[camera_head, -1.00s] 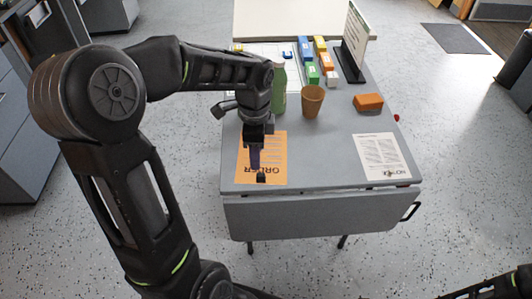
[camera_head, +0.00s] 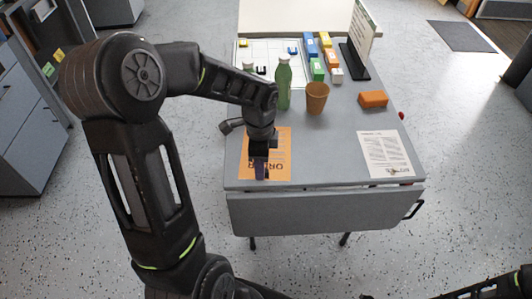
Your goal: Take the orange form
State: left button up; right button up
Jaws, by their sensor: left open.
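The orange form (camera_head: 281,151) lies flat near the front left corner of the grey table (camera_head: 330,150). Large dark print runs along its near edge, upside down to me. My left gripper (camera_head: 261,173) points down over the near left part of the form. Its jaws are open with nothing visible between them, and they hide part of the print. I cannot tell whether the fingertips touch the paper. My right gripper does not show; only a dark part of my right arm is at the bottom right.
A white printed sheet (camera_head: 385,154) lies at the right. Behind the form stand a green bottle (camera_head: 284,84) and a brown cup (camera_head: 317,98). An orange block (camera_head: 373,99), several coloured boxes (camera_head: 317,68) and an upright sign (camera_head: 359,40) are further back.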

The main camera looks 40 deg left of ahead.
pick_arm(q)
notch_tip(320, 180, down, 2)
dwell(0.6)
grip_shut()
dwell(0.5)
